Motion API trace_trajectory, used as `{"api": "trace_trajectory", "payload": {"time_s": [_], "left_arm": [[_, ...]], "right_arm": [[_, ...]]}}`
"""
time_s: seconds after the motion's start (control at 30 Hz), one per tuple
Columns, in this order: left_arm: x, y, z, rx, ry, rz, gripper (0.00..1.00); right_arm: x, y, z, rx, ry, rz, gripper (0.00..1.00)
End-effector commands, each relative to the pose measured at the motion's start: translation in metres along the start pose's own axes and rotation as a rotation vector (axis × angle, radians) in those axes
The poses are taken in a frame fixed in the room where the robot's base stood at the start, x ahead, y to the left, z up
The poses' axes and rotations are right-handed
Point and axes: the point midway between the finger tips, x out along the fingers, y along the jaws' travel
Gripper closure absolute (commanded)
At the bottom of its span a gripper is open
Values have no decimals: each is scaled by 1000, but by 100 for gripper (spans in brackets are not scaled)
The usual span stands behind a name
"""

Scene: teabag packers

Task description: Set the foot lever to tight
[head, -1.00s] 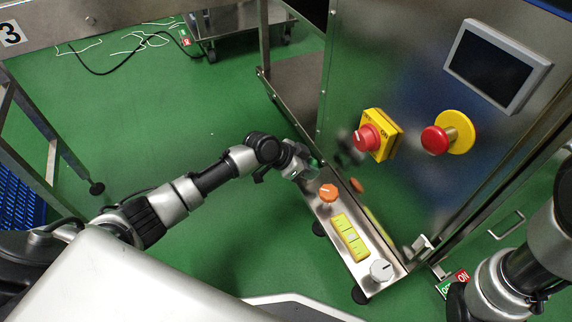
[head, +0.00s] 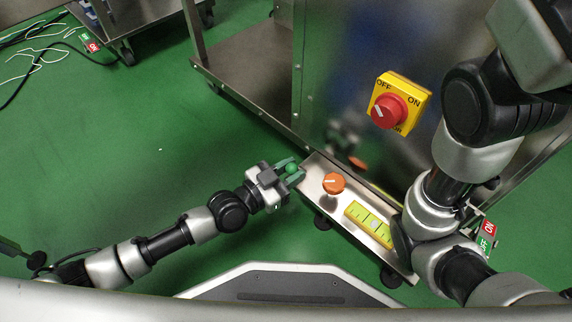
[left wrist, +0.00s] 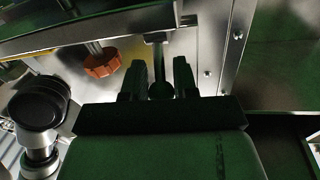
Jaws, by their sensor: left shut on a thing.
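The foot lever is a thin dark stem with a green ball knob (head: 291,168) at the left end of the low steel foot panel (head: 313,174). My left gripper (head: 290,170) is shut on the knob, one finger on each side. In the left wrist view the lever's stem (left wrist: 157,60) comes down from the panel to the ball between the fingertips (left wrist: 160,80). No lever marking is readable. My right arm crosses the right side of the head view; its gripper does not show.
An orange knob (head: 334,183) and a yellow-green plate (head: 369,225) sit on the panel beside the lever. A yellow switch box with a red knob (head: 389,110) is on the steel cabinet above. The green floor (head: 130,150) at left is mostly clear; cables lie at the far left.

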Motion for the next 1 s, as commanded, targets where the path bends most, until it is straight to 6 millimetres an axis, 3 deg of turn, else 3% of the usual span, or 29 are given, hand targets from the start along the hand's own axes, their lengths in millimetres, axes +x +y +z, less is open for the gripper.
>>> {"api": "trace_trajectory", "payload": {"time_s": [0.6,0.63,0.77,1.0], "left_arm": [[-3,5,1,8,40,-5,100],[-3,5,1,8,40,-5,68],[-3,5,1,8,40,-5,48],[-3,5,1,8,40,-5,46]], "right_arm": [[-3,0,-3,-3,4,-2,100],[-3,0,-3,-3,4,-2,100],[-3,0,-3,-3,4,-2,100],[-3,0,-3,-3,4,-3,100]]}}
